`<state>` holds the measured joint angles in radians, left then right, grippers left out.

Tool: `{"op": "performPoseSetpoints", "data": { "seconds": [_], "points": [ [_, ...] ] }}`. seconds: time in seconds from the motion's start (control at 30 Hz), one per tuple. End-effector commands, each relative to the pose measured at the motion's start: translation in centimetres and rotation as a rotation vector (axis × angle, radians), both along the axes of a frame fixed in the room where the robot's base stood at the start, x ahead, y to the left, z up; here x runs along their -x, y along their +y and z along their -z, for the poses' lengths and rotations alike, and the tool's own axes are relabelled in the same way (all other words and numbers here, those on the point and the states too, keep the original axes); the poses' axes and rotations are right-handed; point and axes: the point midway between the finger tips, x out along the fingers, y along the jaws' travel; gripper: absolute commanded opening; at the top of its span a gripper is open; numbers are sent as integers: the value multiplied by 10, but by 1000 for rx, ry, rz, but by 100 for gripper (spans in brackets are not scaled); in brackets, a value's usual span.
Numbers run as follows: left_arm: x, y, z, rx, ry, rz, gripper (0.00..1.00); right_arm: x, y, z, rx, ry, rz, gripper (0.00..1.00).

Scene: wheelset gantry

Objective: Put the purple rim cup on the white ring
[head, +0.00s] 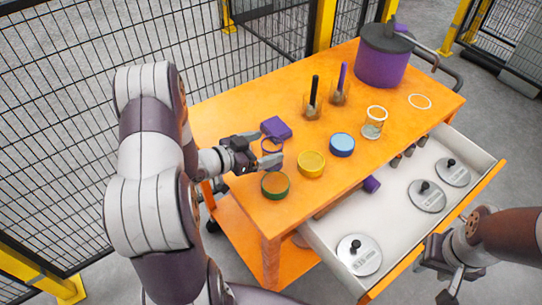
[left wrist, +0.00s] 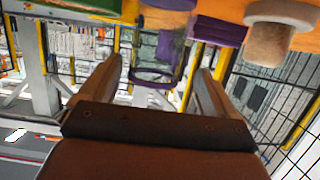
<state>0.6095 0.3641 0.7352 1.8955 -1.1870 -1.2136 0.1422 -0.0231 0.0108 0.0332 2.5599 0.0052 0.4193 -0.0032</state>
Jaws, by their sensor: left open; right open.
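The purple rim cup (head: 272,147) is a clear glass with a purple rim, standing on the orange table at its left part. My left gripper (head: 261,152) is open at the cup, low over the table. In the left wrist view the cup (left wrist: 158,55) appears between the two spread fingers (left wrist: 158,75); I cannot tell whether either touches it. The white ring (head: 419,101) lies flat and empty at the table's far right. My right gripper (head: 447,268) is open and empty at the lower right, near the drawer.
A purple block (head: 276,127) sits just behind the cup. Green (head: 275,185), yellow (head: 311,164) and blue (head: 342,145) round containers line the front. A white-rimmed glass (head: 375,121) stands between them and the ring. A purple pot (head: 383,58) is behind; an open drawer (head: 400,220) holds lidded discs.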

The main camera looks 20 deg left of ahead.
Motion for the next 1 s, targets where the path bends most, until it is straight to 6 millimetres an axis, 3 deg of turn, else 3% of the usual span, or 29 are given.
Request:
{"op": "performPoseSetpoints", "data": {
  "seconds": [0.2,0.47,0.63,0.77,1.0],
  "points": [
    [-29,-25,9,-1,1,3,90,0,0,-2,0,0,0,43],
    [-34,-26,11,-1,1,0,90,0,0,-2,0,0,0,43],
    [-34,-26,11,-1,1,0,38,0,0,-2,0,0,0,43],
    [-34,-26,11,-1,1,0,30,0,0,-2,0,0,0,43],
    [-34,-26,6,-2,0,1,30,0,0,-3,0,0,0,43]
  ]
}}
